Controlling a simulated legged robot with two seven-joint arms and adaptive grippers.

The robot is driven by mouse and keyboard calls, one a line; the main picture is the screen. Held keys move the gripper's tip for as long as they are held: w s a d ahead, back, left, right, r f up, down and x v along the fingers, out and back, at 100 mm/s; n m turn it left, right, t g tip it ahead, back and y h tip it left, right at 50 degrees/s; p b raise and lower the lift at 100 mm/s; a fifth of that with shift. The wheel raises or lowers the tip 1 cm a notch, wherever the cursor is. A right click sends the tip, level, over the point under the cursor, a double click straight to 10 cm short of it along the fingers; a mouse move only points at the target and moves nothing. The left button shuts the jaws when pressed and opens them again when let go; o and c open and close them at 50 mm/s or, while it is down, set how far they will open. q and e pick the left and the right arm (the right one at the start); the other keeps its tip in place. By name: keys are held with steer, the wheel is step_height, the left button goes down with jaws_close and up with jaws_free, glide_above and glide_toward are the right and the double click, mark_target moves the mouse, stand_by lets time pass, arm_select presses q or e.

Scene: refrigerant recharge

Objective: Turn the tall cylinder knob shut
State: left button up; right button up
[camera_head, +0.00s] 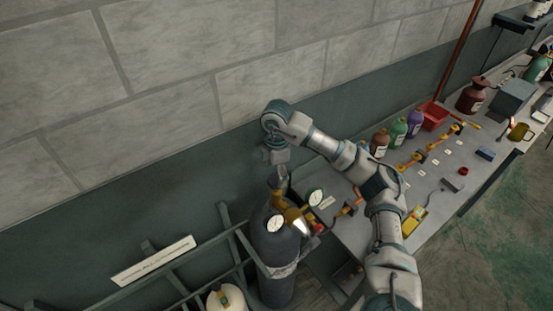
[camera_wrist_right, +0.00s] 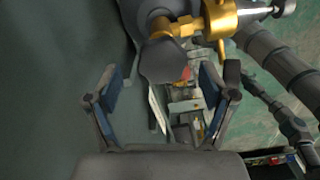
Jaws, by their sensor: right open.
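The tall cylinder (camera_head: 275,262) is dark grey and stands upright at the lower middle of the head view, beside the wall. Brass valve fittings and gauges sit at its top. Its dark knob (camera_wrist_right: 165,62) shows in the right wrist view, next to the brass fitting (camera_wrist_right: 222,18). My right gripper (camera_head: 278,168) points down just above the cylinder top. In the right wrist view, the right gripper (camera_wrist_right: 164,88) is open, with the knob in the gap between its fingertips; I cannot tell whether they touch it. In the head view the gripper partly hides the knob. My left gripper is not in view.
A pressure gauge (camera_head: 316,197) stands right of the cylinder. A metal rack (camera_head: 240,235) is around its left side, with a white tank (camera_head: 226,298) below. The workbench (camera_head: 440,210) at right holds bottles (camera_head: 398,132), a red bin (camera_head: 434,115) and tools.

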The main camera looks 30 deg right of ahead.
mark_target(277, 178)
step_height(277, 178, up, 10)
stand_by(0.3)
steer(key=shift+f, duration=0.1)
stand_by(0.4)
